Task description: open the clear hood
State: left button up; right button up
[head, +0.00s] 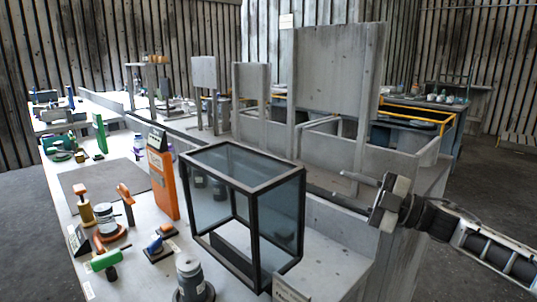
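The clear hood (279,190) is a dark-framed box with see-through panels on the light bench in the middle of the head view. Its top frame lies level on the uprights, with no raised panel visible. My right gripper (372,198) is to the right of the hood, apart from it, with its arm coming in from the right. Nothing is clearly seen between its fingers, and their spacing is too small to tell. My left gripper is not in view.
An orange upright case (163,178) stands just left of the hood. A grey-lidded jar (190,277) is at the front, and several hand tools lie on the bench's left. Tall grey panels (335,75) rise behind. A low grey ledge (330,232) runs right of the hood.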

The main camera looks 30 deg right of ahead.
aim_at(281, 161)
jog(key=p+x, duration=0.3)
jog(key=x, duration=1.3)
jog(key=shift+w, duration=0.1)
grip_shut()
